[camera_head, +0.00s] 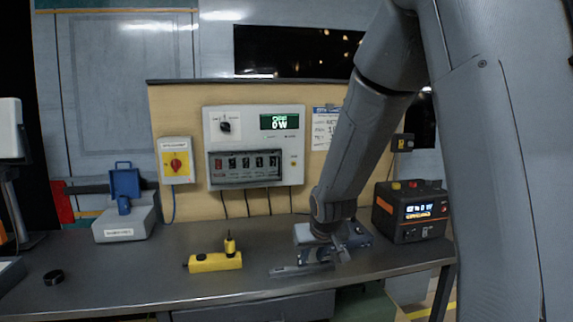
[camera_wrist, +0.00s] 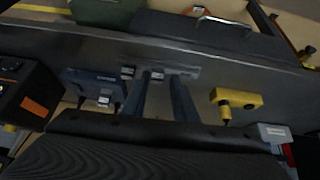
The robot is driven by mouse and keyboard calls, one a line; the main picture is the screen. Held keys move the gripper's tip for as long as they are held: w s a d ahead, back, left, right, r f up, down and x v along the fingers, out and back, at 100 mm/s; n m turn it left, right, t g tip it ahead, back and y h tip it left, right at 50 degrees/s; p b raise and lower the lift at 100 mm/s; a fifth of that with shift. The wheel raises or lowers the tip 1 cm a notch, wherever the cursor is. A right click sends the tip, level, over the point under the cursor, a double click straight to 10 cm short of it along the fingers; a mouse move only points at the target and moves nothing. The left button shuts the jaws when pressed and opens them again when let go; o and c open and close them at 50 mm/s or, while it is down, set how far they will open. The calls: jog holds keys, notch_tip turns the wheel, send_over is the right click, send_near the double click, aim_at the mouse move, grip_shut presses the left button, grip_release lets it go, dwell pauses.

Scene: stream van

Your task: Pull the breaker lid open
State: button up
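The breaker panel (camera_head: 212,135) is a pale box on the tan backboard, with a dial and a lit green display on top. Its breaker lid (camera_head: 246,182) is a dark-framed, see-through cover over a row of switches and looks closed. My gripper (camera_head: 325,256) points down low over the workbench, to the right of and below the panel, well apart from the lid. In the wrist view my two fingers (camera_wrist: 163,78) stand apart with nothing held between them. The panel cannot be made out in the wrist view.
A yellow block (camera_head: 213,263) lies on the workbench (camera_head: 130,285) left of my gripper. A grey-blue box (camera_head: 365,239) sits close behind it. A dark power unit (camera_head: 410,212) stands right, a grey case (camera_head: 123,226) left. A yellow switch box (camera_head: 175,150) hangs beside the panel.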

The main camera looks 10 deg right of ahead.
jog(key=w+r+t+y+p, duration=0.1)
jog(key=w+r+t+p, duration=0.1)
jog(key=w, duration=1)
jog(key=w+a+r+n+t+y+p, duration=0.1)
jog(key=w+r+t, duration=0.4)
jog(key=w, duration=0.7)
jog(key=w+r+n+t+y+p, duration=0.1)
jog(key=w+r+t+p, duration=0.1)
jog(key=w+r+t, duration=0.2)
jog(key=shift+w+a+r+y+p, duration=0.35)
jog(key=shift+w+r, duration=1.2)
jog(key=shift+w, duration=2.75)
jog(key=shift+d, duration=0.1)
grip_shut()
